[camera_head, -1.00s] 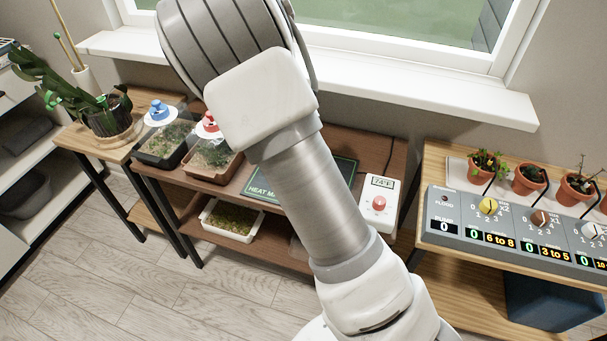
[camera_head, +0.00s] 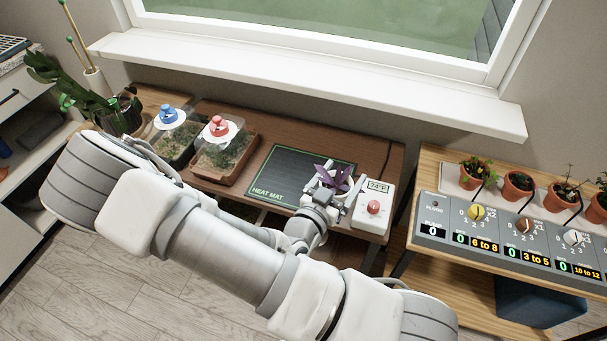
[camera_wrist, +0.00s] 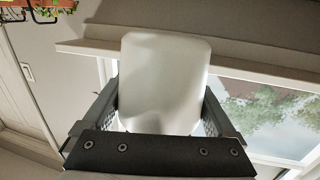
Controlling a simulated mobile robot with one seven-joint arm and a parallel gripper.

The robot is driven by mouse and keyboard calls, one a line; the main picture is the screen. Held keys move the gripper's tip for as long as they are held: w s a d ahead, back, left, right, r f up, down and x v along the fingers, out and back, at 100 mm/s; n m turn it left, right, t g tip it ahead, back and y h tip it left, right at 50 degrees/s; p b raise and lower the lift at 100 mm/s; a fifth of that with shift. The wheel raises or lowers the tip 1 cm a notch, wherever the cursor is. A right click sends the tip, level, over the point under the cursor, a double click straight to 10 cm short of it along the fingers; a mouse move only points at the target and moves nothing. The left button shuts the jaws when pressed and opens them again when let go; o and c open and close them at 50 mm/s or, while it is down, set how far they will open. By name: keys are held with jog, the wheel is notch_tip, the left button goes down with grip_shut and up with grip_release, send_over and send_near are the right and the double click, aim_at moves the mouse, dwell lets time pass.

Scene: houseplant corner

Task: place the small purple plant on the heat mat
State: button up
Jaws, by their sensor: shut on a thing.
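The small purple plant (camera_head: 334,179) has dark purple leaves and stands roughly upright in a white pot. My gripper (camera_head: 327,194) is shut on that pot. In the wrist view the white pot (camera_wrist: 165,80) fills the space between the two fingers of my gripper (camera_wrist: 163,108). The heat mat (camera_head: 280,168) is a dark sheet with a green border and "HEAT MAT" lettering on the brown table. The plant is over or just at the mat's right end. I cannot tell whether the pot touches it. My gripper hides the mat's front right corner.
A white thermostat box (camera_head: 373,208) with a red knob, reading 74°F, stands close to the right of my gripper. Covered trays with a red knob (camera_head: 218,126) and a blue knob (camera_head: 168,115) stand left of the mat. A pump-control table (camera_head: 500,227) with potted plants is further right.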

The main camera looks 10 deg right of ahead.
jog(key=shift+s, duration=0.2)
jog(key=shift+w+f+b, duration=0.1)
jog(key=shift+f+b, duration=0.1)
jog(key=shift+b, duration=0.55)
jog(key=w+b, duration=0.1)
jog(key=b, duration=0.2)
jog(key=f+b, duration=0.1)
jog(key=b, duration=0.2)
jog(key=shift+w+a+f, duration=0.25)
jog(key=shift+w+a, duration=0.05)
jog(key=shift+w, duration=0.1)
jog(key=w+a+f+b, duration=0.1)
jog(key=w, duration=0.2)
jog(key=w+a+f+b, duration=0.1)
jog(key=w+f, duration=0.1)
jog(key=w+a+f+b, duration=0.1)
jog(key=w+f, duration=0.1)
jog(key=w, duration=0.1)
jog(key=shift+w+a, duration=0.2)
jog(key=shift+w, duration=0.15)
jog(key=shift+f+b, duration=0.9)
jog(key=shift+f, duration=1.05)
jog(key=shift+f, duration=0.1)
jog(key=o, duration=1.2)
jog(key=shift+o, duration=0.4)
